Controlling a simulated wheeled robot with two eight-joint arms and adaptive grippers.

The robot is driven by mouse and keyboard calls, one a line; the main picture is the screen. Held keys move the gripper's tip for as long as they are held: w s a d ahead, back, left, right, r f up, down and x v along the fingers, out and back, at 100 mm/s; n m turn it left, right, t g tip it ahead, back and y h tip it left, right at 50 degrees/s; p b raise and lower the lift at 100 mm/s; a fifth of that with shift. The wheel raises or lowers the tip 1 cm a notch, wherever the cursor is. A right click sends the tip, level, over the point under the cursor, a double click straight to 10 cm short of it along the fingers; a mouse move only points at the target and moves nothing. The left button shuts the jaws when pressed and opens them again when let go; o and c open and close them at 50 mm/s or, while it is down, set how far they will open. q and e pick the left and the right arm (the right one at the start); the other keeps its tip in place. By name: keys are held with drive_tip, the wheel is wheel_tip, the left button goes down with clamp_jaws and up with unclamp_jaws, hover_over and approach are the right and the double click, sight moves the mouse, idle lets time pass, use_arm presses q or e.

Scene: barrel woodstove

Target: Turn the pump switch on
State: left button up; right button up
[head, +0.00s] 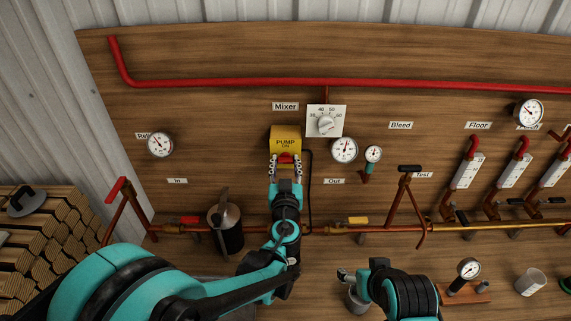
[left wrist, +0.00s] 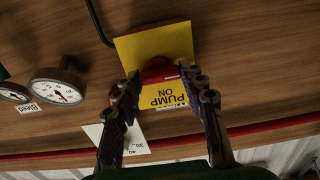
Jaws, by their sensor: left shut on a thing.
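The yellow pump switch box (head: 285,138) is mounted on the wooden board below the Mixer label, with "PUMP ON" on its face. Its red switch (head: 286,158) is at the lower part of the box. My left gripper (head: 285,168) is at the box, its fingers on either side of the red switch and shut on it. The left wrist view shows the box (left wrist: 150,48) upside down, with the red switch (left wrist: 158,73) between the fingertips, partly hidden by them. My right gripper (head: 346,275) is low in the head view, away from the box; its finger opening is unclear.
A white mixer dial (head: 326,122) and a gauge (head: 344,150) sit just right of the box. A copper pipe with valves (head: 340,229) runs below. A cup (head: 531,281) stands at lower right.

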use_arm(q)
drive_tip(key=shift+m, duration=0.3)
drive_tip(key=m, duration=0.3)
drive_tip(key=shift+b, duration=0.4)
drive_tip(key=m, duration=0.5)
drive_tip(key=shift+d+f+b, duration=0.1)
drive_tip(key=shift+b, duration=0.2)
drive_tip(key=m, duration=0.4)
drive_tip(key=shift+m, duration=0.3)
drive_tip(key=shift+m+b, duration=0.45)
drive_tip(key=shift+m, duration=1.85)
drive_tip(key=o, duration=1.2)
drive_tip(key=shift+d+f, duration=0.1)
drive_tip(key=shift+c, duration=0.2)
